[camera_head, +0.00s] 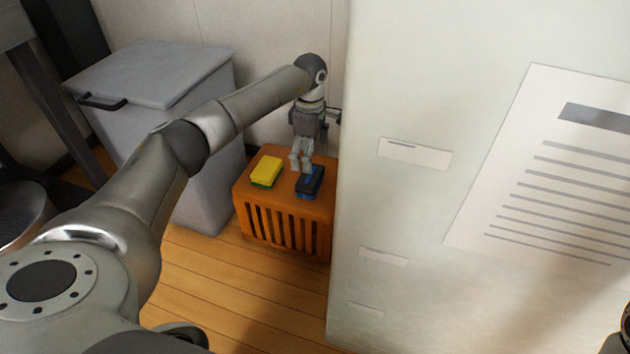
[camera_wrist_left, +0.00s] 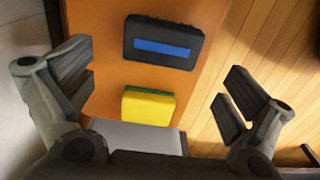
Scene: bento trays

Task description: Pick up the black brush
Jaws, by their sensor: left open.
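The black brush (camera_head: 314,178), with a blue stripe, lies on the orange slatted stand. In the left wrist view the brush (camera_wrist_left: 163,42) lies flat, its blue strip facing up, near the top middle. My left gripper (camera_head: 301,160) is just above the stand, close over the brush and partly covering it in the head view. In the left wrist view its fingers (camera_wrist_left: 153,84) are spread wide with nothing between them, and the brush appears beyond the fingertips. My right gripper cannot be made out.
A yellow and green sponge (camera_head: 267,171) lies left of the brush on the orange stand (camera_head: 247,192). A grey lidded bin (camera_head: 190,190) stands left of the stand. A large pale panel (camera_head: 400,210) with labels rises close on the right.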

